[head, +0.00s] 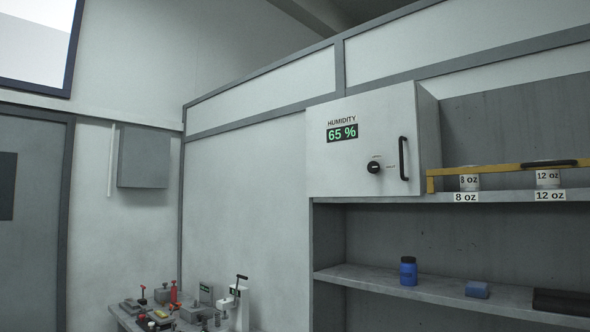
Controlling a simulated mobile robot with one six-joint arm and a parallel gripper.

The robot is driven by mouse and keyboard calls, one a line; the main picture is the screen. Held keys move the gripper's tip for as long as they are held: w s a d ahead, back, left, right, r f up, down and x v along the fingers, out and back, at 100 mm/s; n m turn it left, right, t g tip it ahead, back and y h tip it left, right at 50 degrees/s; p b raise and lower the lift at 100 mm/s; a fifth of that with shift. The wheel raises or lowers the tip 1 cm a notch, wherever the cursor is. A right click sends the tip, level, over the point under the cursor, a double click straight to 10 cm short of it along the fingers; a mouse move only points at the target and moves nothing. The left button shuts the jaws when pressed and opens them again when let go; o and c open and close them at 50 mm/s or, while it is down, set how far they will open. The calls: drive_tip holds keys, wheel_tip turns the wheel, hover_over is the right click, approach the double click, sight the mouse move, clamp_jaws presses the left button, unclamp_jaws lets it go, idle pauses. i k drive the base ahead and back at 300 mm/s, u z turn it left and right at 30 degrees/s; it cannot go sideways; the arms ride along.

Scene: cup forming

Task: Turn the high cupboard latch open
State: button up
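The high cupboard (360,110) is a white box on the wall at the right of centre in the head view, and its door looks closed. Its latch (374,167) is a round black knob low on the door, with small labels above and to its right that are too small to read. A black vertical handle (403,158) stands at the door's right edge. A display on the door reads "HUMIDITY 65 %". My gripper is not in view.
A yellow bar (500,170) runs along the shelf right of the cupboard, before cups marked 8 oz and 12 oz. A blue bottle (408,271) and blue box (477,290) sit on the lower shelf. A cluttered bench (125,318) stands lower left.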

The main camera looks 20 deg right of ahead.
sight(374, 167)
drive_tip(key=z, duration=0.15)
drive_tip(key=i, duration=0.95)
drive_tip(key=u, duration=0.05)
